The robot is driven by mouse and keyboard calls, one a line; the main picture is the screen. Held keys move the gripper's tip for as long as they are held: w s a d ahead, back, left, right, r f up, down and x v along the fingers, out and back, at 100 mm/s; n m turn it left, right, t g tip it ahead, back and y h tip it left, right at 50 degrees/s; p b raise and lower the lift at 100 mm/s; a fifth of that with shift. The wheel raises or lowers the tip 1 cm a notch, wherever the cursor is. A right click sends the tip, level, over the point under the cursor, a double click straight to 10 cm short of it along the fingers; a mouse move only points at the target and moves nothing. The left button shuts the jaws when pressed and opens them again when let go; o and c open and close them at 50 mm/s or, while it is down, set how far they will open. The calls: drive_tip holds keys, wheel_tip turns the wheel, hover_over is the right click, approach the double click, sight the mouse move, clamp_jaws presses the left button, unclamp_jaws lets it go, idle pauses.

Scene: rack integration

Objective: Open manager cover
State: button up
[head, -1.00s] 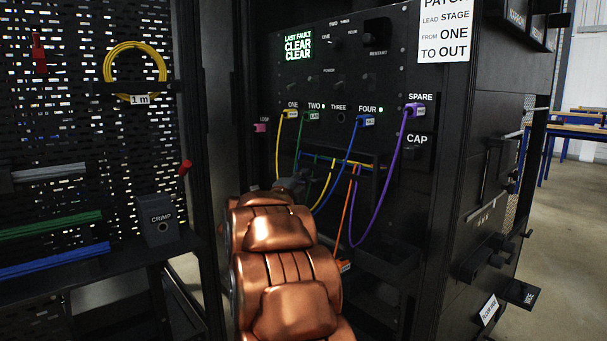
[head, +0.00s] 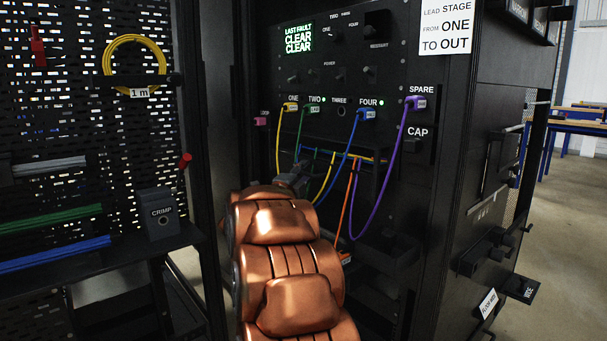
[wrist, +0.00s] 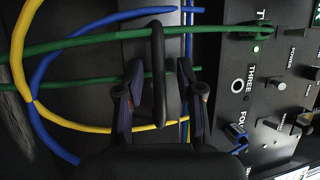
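The cable manager (head: 372,178) is a dark bar below the port row of the rack panel, with cables running along and over it. In the wrist view its cover shows as a grey strip (wrist: 140,52) with a black loop handle (wrist: 158,60). My gripper (wrist: 158,100) is open, with one finger on each side of the handle's lower part. A gap shows on both sides, so I cannot see it gripping. In the head view my gripper (head: 297,178) is small and dark at the manager's left end, partly hidden by my copper arm.
Green cables (wrist: 80,48), a yellow cable (wrist: 90,127) and a blue cable (wrist: 45,140) cross close around the fingers. A purple cable (head: 388,185) and an orange cable (head: 350,205) hang to the right. A shelf with a crimp box (head: 160,217) stands left.

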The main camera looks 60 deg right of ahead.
drive_tip(key=v, duration=1.2)
idle(0.4)
